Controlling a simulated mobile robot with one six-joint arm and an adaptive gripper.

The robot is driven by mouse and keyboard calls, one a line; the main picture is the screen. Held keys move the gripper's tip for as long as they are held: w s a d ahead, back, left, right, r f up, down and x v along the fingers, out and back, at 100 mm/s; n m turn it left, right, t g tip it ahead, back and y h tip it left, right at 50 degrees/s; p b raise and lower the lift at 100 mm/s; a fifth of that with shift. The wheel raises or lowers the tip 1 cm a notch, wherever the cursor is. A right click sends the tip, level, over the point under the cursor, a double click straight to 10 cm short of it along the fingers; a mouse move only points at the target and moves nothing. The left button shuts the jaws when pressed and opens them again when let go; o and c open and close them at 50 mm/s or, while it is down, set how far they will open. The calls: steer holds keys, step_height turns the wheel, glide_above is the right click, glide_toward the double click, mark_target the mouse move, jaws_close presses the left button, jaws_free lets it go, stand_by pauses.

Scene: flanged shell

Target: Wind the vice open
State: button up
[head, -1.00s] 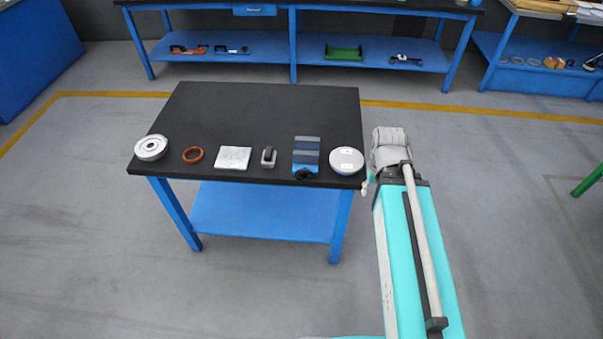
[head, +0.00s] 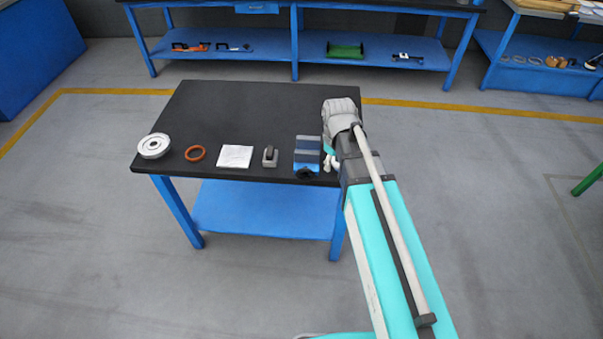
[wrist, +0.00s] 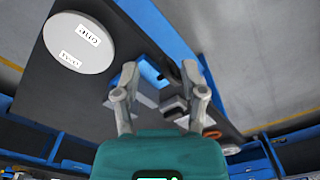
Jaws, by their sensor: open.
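The blue vice (head: 307,158) stands near the front right of the black table top, with grey-blue jaws and a dark round part at its front. In the wrist view part of the vice (wrist: 150,74) shows beyond and between my fingers. My gripper (wrist: 160,70) is open, its two fingers spread and apparently empty. In the head view my arm reaches over the table's right edge, with its end just right of the vice and mostly hidden by my wrist. I cannot tell whether a finger touches the vice.
A pale labelled disc (wrist: 80,42) lies beside my gripper in the wrist view. Left of the vice on the table (head: 250,105) are a small grey block (head: 270,156), a white plate (head: 235,156), an orange ring (head: 195,154) and a flanged metal part (head: 154,146). The table's back is clear.

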mark_target(301, 180)
steer(key=w+a+r+n, duration=0.1)
steer(key=w+a+n, duration=0.3)
steer(key=a+n, duration=0.3)
steer(key=a+p, duration=0.1)
steer(key=a, duration=0.2)
steer(key=shift+w+n, duration=0.3)
steer(key=shift+w, duration=0.05)
steer(key=shift+f, duration=0.1)
step_height(301, 180, down, 14)
steer(key=b, duration=1.4)
steer(key=shift+r, duration=0.25)
jaws_close()
steer(key=shift+d, duration=0.1)
